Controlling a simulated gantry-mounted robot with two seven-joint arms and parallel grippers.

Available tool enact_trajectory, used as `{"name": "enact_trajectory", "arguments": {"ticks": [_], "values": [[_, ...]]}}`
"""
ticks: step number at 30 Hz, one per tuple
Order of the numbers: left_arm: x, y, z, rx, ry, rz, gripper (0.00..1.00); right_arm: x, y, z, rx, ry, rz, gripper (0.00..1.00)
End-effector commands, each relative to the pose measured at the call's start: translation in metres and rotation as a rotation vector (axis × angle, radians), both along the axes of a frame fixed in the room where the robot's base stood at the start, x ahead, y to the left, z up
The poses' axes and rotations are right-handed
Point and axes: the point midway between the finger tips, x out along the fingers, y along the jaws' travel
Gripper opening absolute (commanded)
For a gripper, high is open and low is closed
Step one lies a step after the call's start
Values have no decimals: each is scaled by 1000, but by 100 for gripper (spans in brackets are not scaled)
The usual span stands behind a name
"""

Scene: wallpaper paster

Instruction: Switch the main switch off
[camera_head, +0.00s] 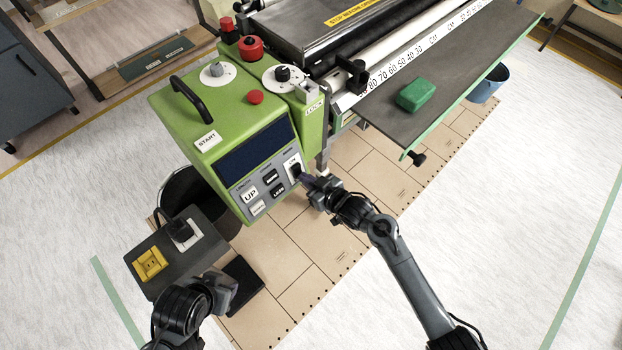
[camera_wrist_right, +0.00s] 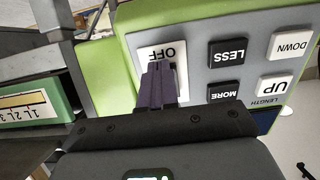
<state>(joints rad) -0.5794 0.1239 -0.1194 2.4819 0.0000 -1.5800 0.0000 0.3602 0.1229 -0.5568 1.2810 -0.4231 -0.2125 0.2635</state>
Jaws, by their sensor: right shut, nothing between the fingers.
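The main switch (camera_head: 293,165) is a dark rocker on a white plate at the right end of the green machine's grey panel. In the right wrist view its white plate (camera_wrist_right: 152,52) shows the word OFF, and the rocker is hidden behind my fingers. My right gripper (camera_head: 308,181) is shut and empty, its fingertips at the switch; whether they touch it is unclear. In the right wrist view the shut dark fingers (camera_wrist_right: 160,84) overlap the plate's lower part. My left gripper (camera_head: 228,289) is at the lower left, away from the switch; its jaw opening is unclear.
The MORE button (camera_wrist_right: 225,91) and LESS button (camera_wrist_right: 228,53) sit beside the switch. The green machine (camera_head: 172,110) carries red knobs. A grey socket box (camera_head: 205,242) stands near my left gripper. A green block (camera_head: 415,95) lies on the dark table.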

Motion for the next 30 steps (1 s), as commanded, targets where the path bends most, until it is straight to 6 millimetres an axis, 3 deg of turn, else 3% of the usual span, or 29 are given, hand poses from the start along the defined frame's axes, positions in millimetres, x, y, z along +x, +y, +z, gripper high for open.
{"name": "enact_trajectory", "arguments": {"ticks": [1,10,30], "values": [[0,0,2,-2,0,2,43,1,5,8,10,-11,6,0],[0,-3,14,-10,2,6,43,1,6,23,14,-14,8,0],[-1,1,24,3,4,-2,43,-2,1,26,9,-8,5,0]]}}
